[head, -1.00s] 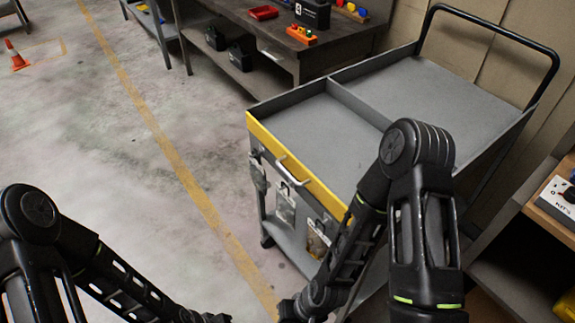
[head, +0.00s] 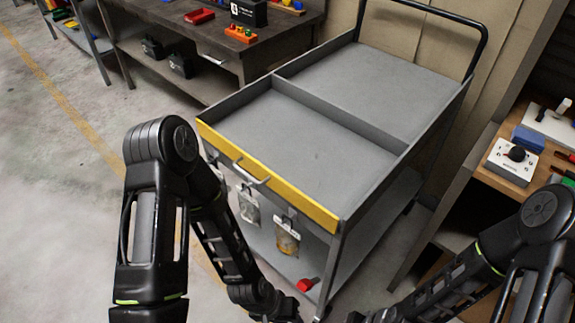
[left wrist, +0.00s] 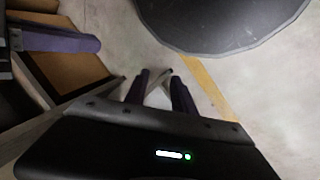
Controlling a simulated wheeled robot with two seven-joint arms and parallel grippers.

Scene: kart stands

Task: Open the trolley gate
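The grey trolley (head: 385,165) stands ahead in the head view. Its yellow-edged gate (head: 300,197) stands upright across the near end, with a metal pull handle (head: 252,178) on it. My left arm comes in from the left, and its hand is at the bottom edge, below and in front of the gate; its fingertips are cut off there. In the left wrist view my left gripper (left wrist: 158,74) has its two dark purple fingers apart, with only floor visible between them. My right arm is at the right, its fingers outside the head view. No gripper touches the gate.
Clear pouches (head: 287,238) hang below the gate, and a red part (head: 307,285) sits low near a trolley leg. A workbench (head: 235,50) stands behind left. A wooden-topped bench (head: 500,180) is close on the right. Floor at left is open.

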